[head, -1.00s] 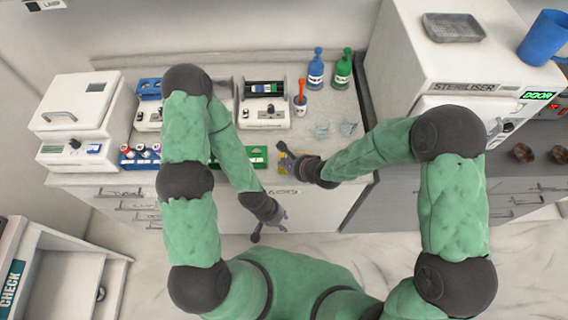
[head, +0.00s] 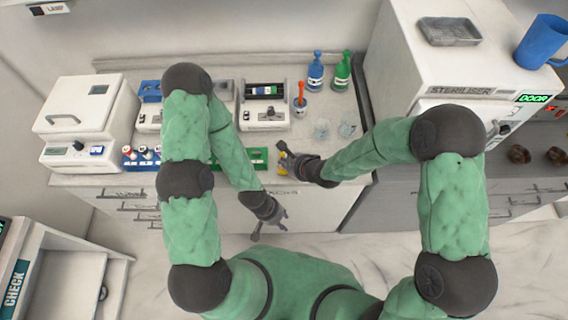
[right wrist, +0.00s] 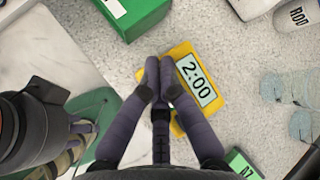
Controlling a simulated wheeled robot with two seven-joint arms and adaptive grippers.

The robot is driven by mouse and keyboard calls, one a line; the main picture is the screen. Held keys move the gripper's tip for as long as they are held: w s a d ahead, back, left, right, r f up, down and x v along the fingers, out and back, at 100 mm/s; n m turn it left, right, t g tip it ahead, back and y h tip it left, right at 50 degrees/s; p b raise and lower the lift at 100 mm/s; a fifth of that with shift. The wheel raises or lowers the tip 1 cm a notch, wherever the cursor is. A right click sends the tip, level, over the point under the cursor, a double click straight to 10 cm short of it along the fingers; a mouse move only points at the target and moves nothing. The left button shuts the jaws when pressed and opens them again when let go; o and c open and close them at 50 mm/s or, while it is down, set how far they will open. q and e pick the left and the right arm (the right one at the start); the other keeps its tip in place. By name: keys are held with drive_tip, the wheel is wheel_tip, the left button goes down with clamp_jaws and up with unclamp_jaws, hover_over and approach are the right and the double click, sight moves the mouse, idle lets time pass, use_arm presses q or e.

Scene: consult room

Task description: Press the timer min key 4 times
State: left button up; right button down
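The yellow timer (right wrist: 205,88) lies on the counter in the right wrist view, and its display reads 2:00. My right gripper (right wrist: 160,65) is right over it, with its fingertips close together and nothing between them. The tips overlap the timer's left part beside the display. The keys are hidden behind the fingers, and I cannot tell whether the tips touch. In the head view the timer (head: 282,171) is mostly covered by my right gripper (head: 285,152). My left gripper (head: 272,226) hangs in front of the counter's front edge, fingers spread and empty.
A green box (right wrist: 130,15) and a small green block (right wrist: 243,166) lie near the timer. Clear glass beakers (head: 321,129) stand to its right, with bottles (head: 315,72) farther back. The steriliser (head: 470,105) stands at the right.

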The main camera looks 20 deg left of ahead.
wheel_tip(320, 180, up, 5)
drive_tip(key=p, duration=0.4)
drive_tip(key=shift+p, duration=0.35)
use_arm(q)
wheel_tip(320, 180, up, 5)
drive_tip(key=shift+f, duration=0.2)
clamp_jaws()
use_arm(e)
drive_tip(key=shift+f, duration=0.1)
idle(1.0)
